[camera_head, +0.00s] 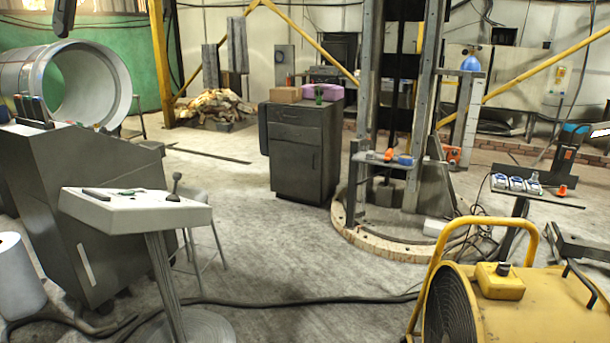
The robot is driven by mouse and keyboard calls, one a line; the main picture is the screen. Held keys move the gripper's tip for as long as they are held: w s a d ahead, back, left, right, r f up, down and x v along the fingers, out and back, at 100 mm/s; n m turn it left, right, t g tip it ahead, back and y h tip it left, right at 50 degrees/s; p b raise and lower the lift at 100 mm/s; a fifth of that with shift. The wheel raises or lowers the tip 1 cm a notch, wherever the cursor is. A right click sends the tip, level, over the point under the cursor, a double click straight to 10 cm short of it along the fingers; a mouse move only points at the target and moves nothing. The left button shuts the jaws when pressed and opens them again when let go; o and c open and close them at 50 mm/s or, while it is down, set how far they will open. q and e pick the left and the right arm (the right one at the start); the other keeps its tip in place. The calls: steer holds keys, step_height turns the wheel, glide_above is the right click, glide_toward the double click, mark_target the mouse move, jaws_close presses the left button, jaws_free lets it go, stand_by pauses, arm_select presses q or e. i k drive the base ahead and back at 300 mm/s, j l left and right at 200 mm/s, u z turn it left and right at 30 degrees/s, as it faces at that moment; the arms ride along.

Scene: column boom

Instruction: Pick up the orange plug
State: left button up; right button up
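Three small orange things show, and I cannot tell for sure which is the plug. One orange piece (389,155) sits on the small shelf (374,158) of the metal column, beside a blue piece (405,160). Another orange piece (562,191) stands near the right end of a small dark stand top (540,199), beside several white-and-blue devices (516,184). A larger orange-red fitting (453,154) is at the column's right side. Neither gripper can be made out. A dark shape enters at the top left edge, and I cannot tell what it is.
A yellow machine (530,305) fills the lower right. A white-topped pedestal (135,212) stands at the lower left beside a grey console (85,170). A dark cabinet (300,150) stands left of the column. A black cable (300,302) crosses the floor; the middle floor is otherwise clear.

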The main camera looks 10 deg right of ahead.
mark_target(562, 193)
steer(key=i+j+u, duration=0.1)
steer(key=i+u, duration=0.15)
steer(key=i, duration=0.4)
steer(key=i+z, duration=0.6)
steer(key=i, duration=0.15)
steer(key=i+z, duration=0.3)
steer(key=i, duration=0.15)
steer(key=i+z, duration=0.3)
steer(key=i, duration=0.15)
steer(key=i+l+u, duration=0.1)
steer(key=i+u, duration=0.25)
steer(key=i, duration=0.95)
steer(key=i+z, duration=0.45)
steer(key=i+j+z, duration=0.15)
steer(key=i+z, duration=0.25)
steer(key=i, duration=0.15)
steer(key=i+l+z, duration=0.1)
steer(key=i+z, duration=0.25)
steer(key=z, duration=0.15)
steer(key=i+z, duration=0.3)
steer(key=z, duration=0.15)
steer(key=i+z, duration=0.3)
steer(key=i, duration=0.35)
steer(key=i+l, duration=0.15)
steer(key=i, duration=0.2)
steer(key=i+l+u, duration=0.15)
steer(key=i+l, duration=0.05)
steer(key=i, duration=0.15)
